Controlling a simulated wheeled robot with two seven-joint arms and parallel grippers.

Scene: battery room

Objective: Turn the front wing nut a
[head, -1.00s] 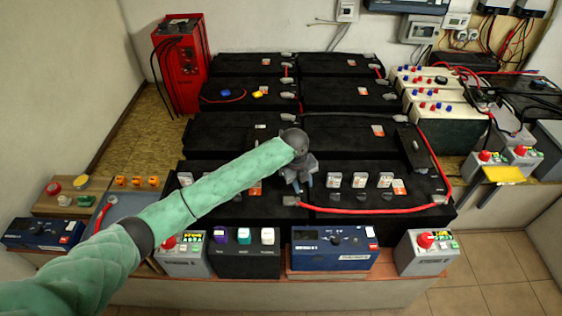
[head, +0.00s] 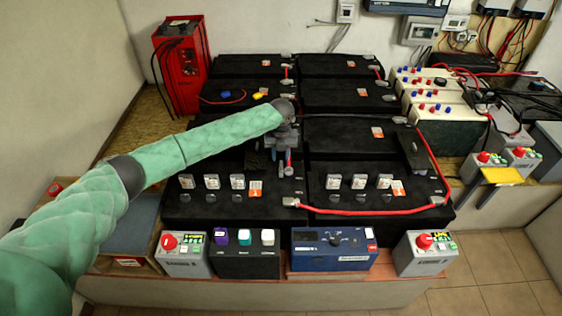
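Small dark wing-shaped pieces stand below white caps on the front left battery (head: 225,211) and the front right battery (head: 380,216). No letter a is readable on any, so I cannot tell which is wing nut a. My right gripper is out of view.
A red cable (head: 360,212) runs along the front right battery. Control boxes, including a blue one (head: 333,262) and a grey one with a red button (head: 184,254), line the front ledge. A red charger (head: 182,62) stands at the back left.

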